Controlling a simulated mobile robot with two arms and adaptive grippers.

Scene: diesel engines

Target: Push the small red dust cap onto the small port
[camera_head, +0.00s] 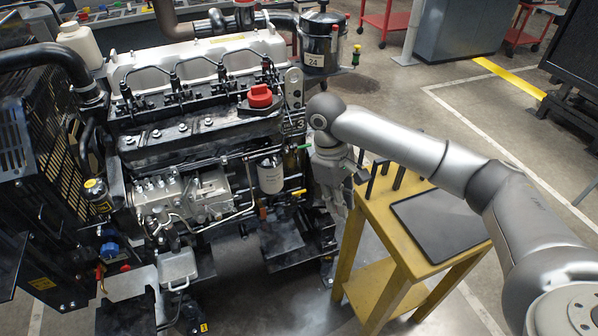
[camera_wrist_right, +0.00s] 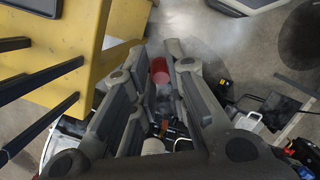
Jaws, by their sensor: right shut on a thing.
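My right gripper (camera_head: 338,200) hangs beside the right end of the diesel engine (camera_head: 200,120), left of the yellow stand. In the right wrist view its fingers (camera_wrist_right: 163,72) are shut on a small red dust cap (camera_wrist_right: 159,68), held near the fingertips. The cap is not discernible in the head view. I cannot make out the small port for certain in either view. My left gripper is not in view.
A yellow stand (camera_head: 377,252) with black upright posts and a dark pad (camera_head: 440,222) is close on the right of the gripper. A large red cap (camera_head: 260,96) sits on the engine. A white filter (camera_head: 270,174) and pipes crowd its side. Floor behind the stand is clear.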

